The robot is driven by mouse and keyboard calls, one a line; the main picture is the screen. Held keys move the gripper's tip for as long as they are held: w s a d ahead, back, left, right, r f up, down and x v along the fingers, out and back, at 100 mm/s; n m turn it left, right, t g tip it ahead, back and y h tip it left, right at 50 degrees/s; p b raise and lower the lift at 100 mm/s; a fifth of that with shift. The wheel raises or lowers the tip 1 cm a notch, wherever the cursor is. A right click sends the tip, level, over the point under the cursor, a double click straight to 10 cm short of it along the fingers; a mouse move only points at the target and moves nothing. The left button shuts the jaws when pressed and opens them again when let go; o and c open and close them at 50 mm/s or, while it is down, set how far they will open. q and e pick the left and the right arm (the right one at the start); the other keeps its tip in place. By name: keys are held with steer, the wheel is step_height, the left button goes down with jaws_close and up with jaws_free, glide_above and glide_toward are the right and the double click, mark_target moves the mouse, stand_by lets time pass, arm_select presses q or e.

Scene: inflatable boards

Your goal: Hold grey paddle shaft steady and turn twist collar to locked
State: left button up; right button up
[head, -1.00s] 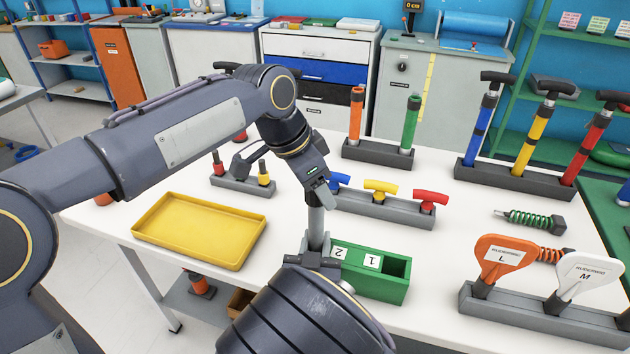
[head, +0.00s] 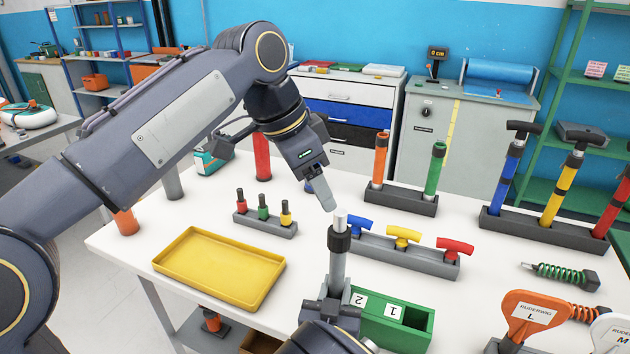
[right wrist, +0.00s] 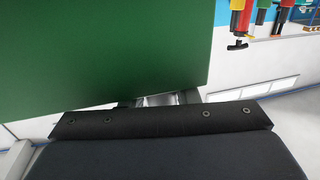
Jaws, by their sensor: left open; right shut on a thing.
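The grey paddle shaft (head: 338,268) stands upright in front of the table's middle. The black twist collar (head: 339,241) sits around it near its pale top end. My left gripper (head: 326,192) is open and empty, just above and to the left of the shaft's top, apart from the collar. My right gripper (head: 333,308) is shut around the lower shaft at the bottom of the head view; its fingers are partly hidden by my arm. The right wrist view shows neither the shaft nor the collar clearly. I cannot read the collar's lock state.
A green box (head: 398,325) with labels 1 and 2 stands right beside the shaft; its green side fills much of the right wrist view. A grey rack (head: 430,263) of coloured T-handles is behind it. A yellow tray (head: 220,267) lies left. The white table is clear between them.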

steer(key=o, duration=1.1)
